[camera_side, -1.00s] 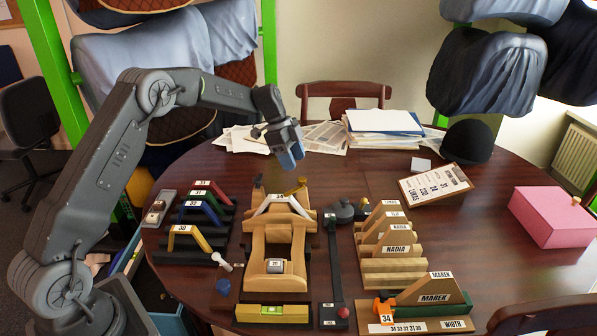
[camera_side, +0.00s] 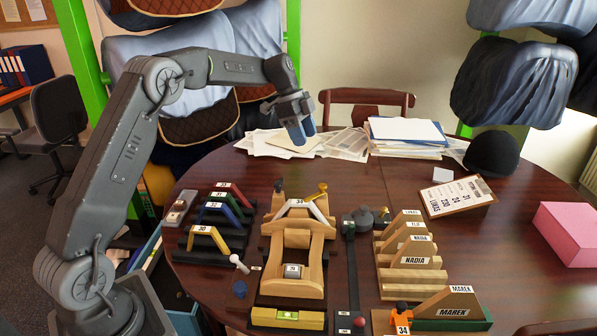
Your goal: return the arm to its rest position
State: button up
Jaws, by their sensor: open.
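My gripper (camera_side: 302,132) is up in the air above the back part of the round table (camera_side: 345,180), pointing down with its blue-padded fingers slightly apart. It is open and holds nothing. My arm reaches in from the left, its elbow raised and its forearm running to the right. The wooden saddle stand (camera_side: 292,262) is below and in front of my gripper, clear of it.
A rack of coloured angled bars (camera_side: 215,235) is left of the stand. Wooden templates (camera_side: 410,255) with name labels stand on the right. Behind are papers (camera_side: 405,132), a black helmet (camera_side: 492,153) and a chair (camera_side: 367,98). A clipboard (camera_side: 457,196) and pink box (camera_side: 570,232) are right.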

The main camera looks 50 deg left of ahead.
jog(key=s+d+r+n+t+y, duration=0.1)
jog(key=s+d+r+n, duration=0.2)
jog(key=s+d+r, duration=0.35)
jog(key=s+d+r+n+t+y, duration=0.1)
jog(key=s+d+r+n, duration=0.25)
jog(key=s, duration=0.65)
jog(key=s+d+f+n+t+y, duration=0.1)
jog(key=s+d+f+n, duration=0.1)
jog(key=s, duration=0.7)
jog(key=s+d+f+n+t+y, duration=0.1)
jog(key=s+d+f+n, duration=0.1)
jog(key=s, duration=0.7)
jog(key=f+n, duration=0.1)
jog(key=n, duration=0.1)
jog(key=shift+d+n, duration=0.35)
jog(key=shift+d, duration=0.05)
jog(key=shift+f, duration=0.1)
